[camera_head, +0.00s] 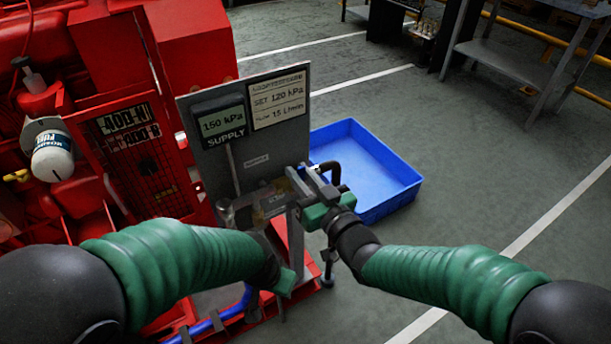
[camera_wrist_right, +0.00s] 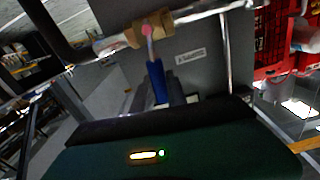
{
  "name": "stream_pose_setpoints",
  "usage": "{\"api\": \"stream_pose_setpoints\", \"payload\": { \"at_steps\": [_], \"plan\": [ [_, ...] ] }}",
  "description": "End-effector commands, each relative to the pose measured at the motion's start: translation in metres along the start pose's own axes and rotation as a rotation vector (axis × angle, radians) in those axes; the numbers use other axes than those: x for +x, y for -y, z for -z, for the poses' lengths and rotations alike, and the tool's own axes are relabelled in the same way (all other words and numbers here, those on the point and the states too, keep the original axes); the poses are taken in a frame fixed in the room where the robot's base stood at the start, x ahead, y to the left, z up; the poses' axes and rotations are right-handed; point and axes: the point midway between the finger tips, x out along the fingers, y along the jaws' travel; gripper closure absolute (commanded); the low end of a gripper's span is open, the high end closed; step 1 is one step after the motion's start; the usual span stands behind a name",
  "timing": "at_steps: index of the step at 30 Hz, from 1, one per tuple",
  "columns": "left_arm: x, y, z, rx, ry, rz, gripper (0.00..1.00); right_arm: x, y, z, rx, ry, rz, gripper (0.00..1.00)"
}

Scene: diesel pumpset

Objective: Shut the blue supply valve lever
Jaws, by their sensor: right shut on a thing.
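The blue supply valve lever (camera_wrist_right: 158,82) shows in the right wrist view, reaching from a brass valve body (camera_wrist_right: 146,32) toward my right gripper (camera_wrist_right: 174,92). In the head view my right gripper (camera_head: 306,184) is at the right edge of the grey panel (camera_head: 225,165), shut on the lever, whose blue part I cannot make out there. A gauge (camera_head: 222,124) on the panel reads 150 kPa, labelled SUPPLY. My left gripper (camera_head: 284,284) is low in front of the panel; its fingers are not clear.
A plate (camera_head: 278,99) reads SET 120 kPa. A blue tray (camera_head: 400,182) lies on the floor behind the right gripper. The red pumpset (camera_head: 195,42) fills the left. A dark bent pipe (camera_head: 330,167) stands beside the right gripper.

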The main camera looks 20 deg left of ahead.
Motion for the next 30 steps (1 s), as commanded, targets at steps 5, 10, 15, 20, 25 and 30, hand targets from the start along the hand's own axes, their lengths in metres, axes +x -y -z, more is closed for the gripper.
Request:
{"api": "stream_pose_setpoints", "payload": {
  "at_steps": [5, 10, 15, 20, 25, 30],
  "plan": [
    [0.0038, 0.0, -0.0009, 0.0, 0.0, 0.0, 0.64, -0.0012, 0.0048, -0.0089, -0.047, 0.018, 0.002, 1.0],
    [0.0044, 0.0, -0.001, 0.0, 0.0, 0.0, 0.64, -0.0012, 0.0059, -0.0089, -0.065, 0.019, 0.002, 1.0],
    [0.0043, 0.0, -0.001, 0.0, 0.0, 0.0, 0.64, -0.0013, 0.0058, -0.0088, -0.068, 0.019, 0.002, 1.0],
    [0.0043, 0.0, -0.001, 0.0, 0.0, 0.0, 0.64, -0.0013, 0.0056, -0.0089, -0.067, 0.019, 0.002, 1.0],
    [0.0042, 0.0, -0.001, 0.0, 0.0, 0.0, 0.64, -0.0011, 0.0054, -0.0071, -0.067, 0.015, 0.001, 0.64],
    [0.0039, 0.0, -0.0009, 0.0, 0.0, 0.0, 0.64, -0.0009, 0.0054, -0.0043, -0.069, 0.009, 0.0, 0.6]
  ]
}}
